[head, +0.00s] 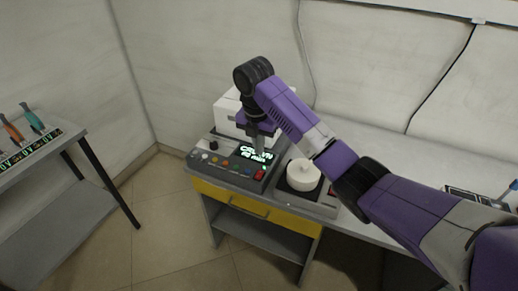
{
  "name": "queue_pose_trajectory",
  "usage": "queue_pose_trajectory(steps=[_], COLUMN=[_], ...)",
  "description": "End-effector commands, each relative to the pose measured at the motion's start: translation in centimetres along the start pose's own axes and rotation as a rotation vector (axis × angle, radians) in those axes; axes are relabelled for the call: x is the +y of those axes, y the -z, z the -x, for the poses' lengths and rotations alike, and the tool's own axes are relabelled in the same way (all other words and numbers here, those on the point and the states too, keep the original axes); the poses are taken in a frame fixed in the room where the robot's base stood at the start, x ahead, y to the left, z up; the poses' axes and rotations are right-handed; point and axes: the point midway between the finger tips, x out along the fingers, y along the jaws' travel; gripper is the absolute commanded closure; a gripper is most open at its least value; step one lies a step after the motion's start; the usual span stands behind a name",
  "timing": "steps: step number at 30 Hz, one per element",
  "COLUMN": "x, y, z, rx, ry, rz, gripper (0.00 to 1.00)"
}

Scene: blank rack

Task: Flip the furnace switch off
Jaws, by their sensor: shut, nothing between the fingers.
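A dark grey control panel (218,160) with colored buttons and a lit display (256,153) sits on the bench. A red switch (260,174) is at its front right corner; whether it is on or off is too small to tell. A white box (228,112), perhaps the furnace, stands behind the panel, partly hidden by my arm. My gripper (259,153) is shut and empty, pointing down over the right part of the panel, just behind the red switch. Whether its tips touch the panel is unclear.
Right of the panel stands a grey device with a round white lidded pot (303,174) and a small red part (331,192). The bench has a yellow drawer (230,200). A side table (75,165) with colored-handled tools is at left. Floor between is clear.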

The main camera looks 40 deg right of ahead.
Motion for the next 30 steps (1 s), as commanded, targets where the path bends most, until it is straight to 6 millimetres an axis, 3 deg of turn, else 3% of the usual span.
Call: queue_pose_trajectory(steps=[9,15,21,30], x=[-0.1,-0.1,-0.1,-0.1], y=[0.0,0.0,-0.1,-0.1], z=[-6.1,-9.0,-10.2,-10.4], rx=[0.001,0.001,-0.001,-0.001], ry=[0.004,0.004,0.002,0.001], rz=[-0.002,0.000,0.000,0.000], gripper=[1.00,1.00,1.00,1.00])
